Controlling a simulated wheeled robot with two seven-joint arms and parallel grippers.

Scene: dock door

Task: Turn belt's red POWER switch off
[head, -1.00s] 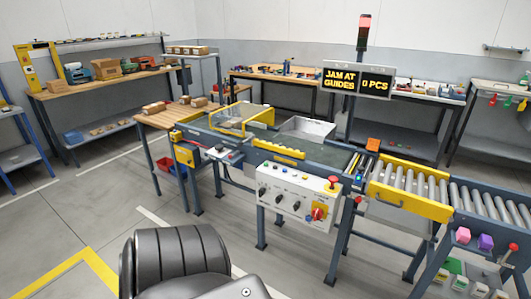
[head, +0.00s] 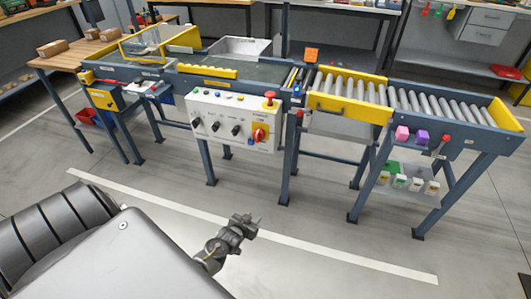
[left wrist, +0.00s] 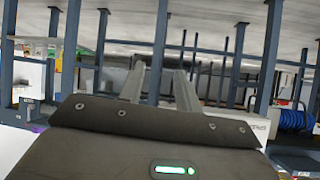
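The red switch (head: 260,134) sits on a yellow plate at the lower right of the belt's white control panel (head: 215,122) in the head view. Its position is too small to read. My left gripper (head: 246,222) is low in front of the panel, well below and apart from it, above the floor. In the left wrist view its two fingers (left wrist: 162,84) stand apart with nothing between them. The switch cannot be made out in the left wrist view. My right gripper is not in view.
A red mushroom button (head: 269,98) stands above the switch, and black knobs (head: 215,126) sit to its left. A roller conveyor (head: 350,90) with a yellow side rail extends right. Blue-grey legs (head: 287,170) stand beside the panel. The floor in front is clear.

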